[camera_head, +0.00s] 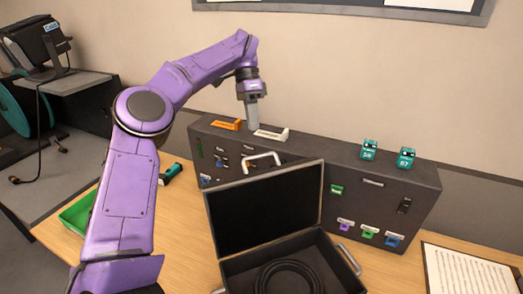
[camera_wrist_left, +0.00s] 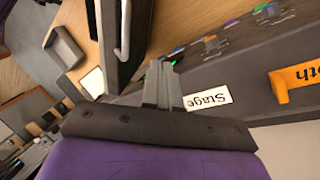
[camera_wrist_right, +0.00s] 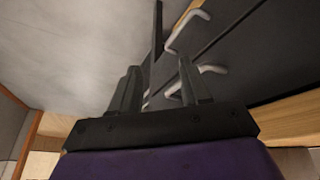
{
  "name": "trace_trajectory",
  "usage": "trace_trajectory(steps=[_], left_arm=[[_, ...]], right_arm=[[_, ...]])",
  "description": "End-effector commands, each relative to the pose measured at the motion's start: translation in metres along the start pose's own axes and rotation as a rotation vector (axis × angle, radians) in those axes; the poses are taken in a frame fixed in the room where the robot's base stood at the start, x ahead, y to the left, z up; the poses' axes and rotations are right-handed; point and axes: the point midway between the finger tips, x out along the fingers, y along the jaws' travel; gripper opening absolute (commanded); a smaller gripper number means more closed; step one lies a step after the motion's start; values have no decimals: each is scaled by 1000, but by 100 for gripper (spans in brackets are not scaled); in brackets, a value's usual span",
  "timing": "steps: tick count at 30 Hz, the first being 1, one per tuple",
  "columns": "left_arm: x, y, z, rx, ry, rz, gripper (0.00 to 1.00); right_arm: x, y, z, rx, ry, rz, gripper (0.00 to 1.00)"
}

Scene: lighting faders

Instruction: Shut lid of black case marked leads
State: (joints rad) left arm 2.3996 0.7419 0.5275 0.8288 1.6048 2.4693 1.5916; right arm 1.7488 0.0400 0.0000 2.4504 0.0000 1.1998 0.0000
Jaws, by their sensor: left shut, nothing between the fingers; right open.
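The black case (camera_head: 225,264) stands on the table with its lid (camera_head: 265,208) raised, tilted back a little. A coiled black cable (camera_head: 288,277) lies inside. A pale handle (camera_head: 262,160) shows at the lid's top edge. No "leads" marking is readable. My left gripper (camera_head: 253,126) is shut and empty, above and behind the lid, near the top of the grey panel. In the left wrist view its fingers (camera_wrist_left: 162,88) point beside the lid's edge (camera_wrist_left: 106,40), apart from it. My right gripper (camera_wrist_right: 158,88) is open, seen only in its wrist view, near dark surfaces with pale handles.
A dark grey panel box (camera_head: 410,185) stands behind the case, with a white "Stage" label (camera_wrist_left: 208,98), an orange label (camera_head: 226,124) and two teal blocks (camera_head: 370,149) on top. A sheet of paper (camera_head: 470,270) lies at right. A green tray (camera_head: 78,215) is at left.

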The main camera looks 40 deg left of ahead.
Motion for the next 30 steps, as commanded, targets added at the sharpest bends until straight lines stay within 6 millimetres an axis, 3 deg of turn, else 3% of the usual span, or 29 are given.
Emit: trace_trajectory(steps=[1,6,15,30], left_arm=[[15,-1,1,4,-1,5,0],[44,4,0,6,1,3,0],[55,36,0,1,0,1,0],[57,41,-6,4,-2,-14,0]], right_arm=[[6,-1,2,0,1,0,46],[7,-1,2,1,2,-1,46],[0,0,-1,1,2,-1,46],[4,-1,1,1,1,-1,46]])
